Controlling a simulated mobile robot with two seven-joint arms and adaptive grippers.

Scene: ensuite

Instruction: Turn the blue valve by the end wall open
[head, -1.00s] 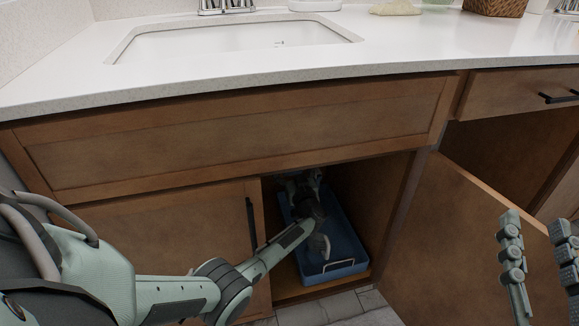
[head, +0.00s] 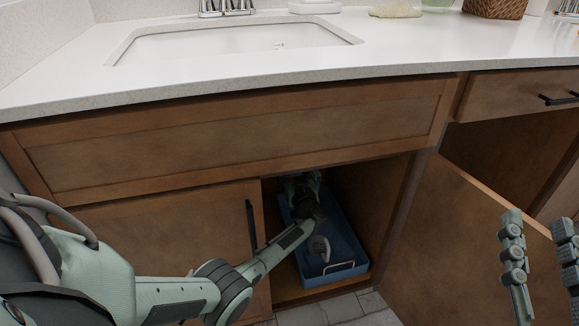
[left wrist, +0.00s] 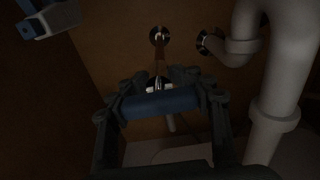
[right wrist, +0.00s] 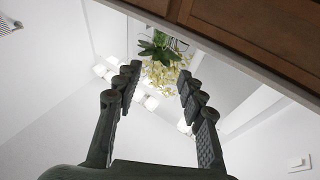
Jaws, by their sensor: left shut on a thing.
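In the left wrist view a blue valve handle (left wrist: 160,104) lies across the space between the fingers of my left gripper (left wrist: 160,98), which is shut on it. Behind the handle, a pipe stub runs to a round fitting (left wrist: 159,37) on the brown cabinet wall. In the head view my left arm reaches into the open cabinet under the sink, and its gripper (head: 302,185) is dim and partly hidden there. The valve cannot be made out in the head view. My right gripper (right wrist: 155,85) is open and empty; it also shows outside the cabinet, at the head view's right edge (head: 538,235).
A blue tray (head: 345,268) stands on the cabinet floor below my left arm. A thick white drain pipe (left wrist: 280,85) runs right of the valve. Another blue-grey part (left wrist: 58,18) shows at upper left. The right cabinet door (head: 450,240) stands open; the left one (head: 170,235) is shut.

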